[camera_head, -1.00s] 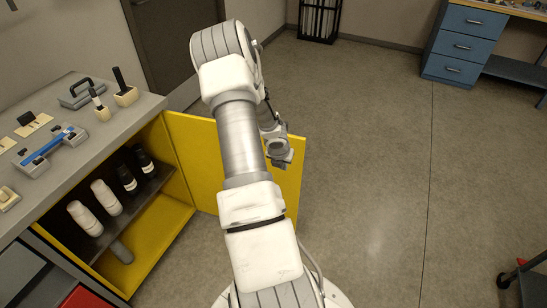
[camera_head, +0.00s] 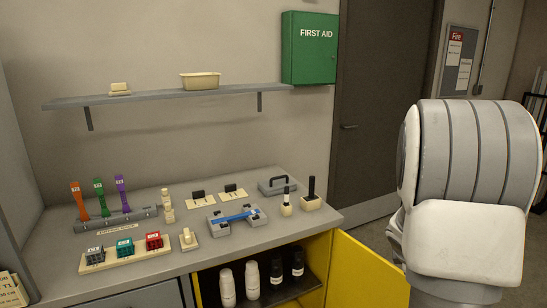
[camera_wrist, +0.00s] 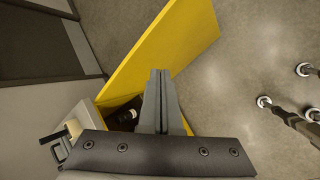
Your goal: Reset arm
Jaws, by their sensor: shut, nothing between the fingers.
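My gripper (camera_wrist: 160,95) shows in the wrist view with its two fingers pressed together and nothing between them. It is above the floor by the open yellow cabinet door (camera_wrist: 160,50). In the head view only a thick upper part of my arm shows at the right, and the gripper is out of sight. The yellow door (camera_head: 365,275) stands open below the workbench (camera_head: 60,245) in that view.
White and dark bottles (camera_head: 252,280) stand inside the cabinet. Tools, coloured blocks and a blue-barred fixture (camera_head: 238,216) sit on the bench. A shelf (camera_head: 170,96) and a green first aid box (camera_head: 310,48) are on the wall. Open floor (camera_wrist: 245,70) lies beyond the door.

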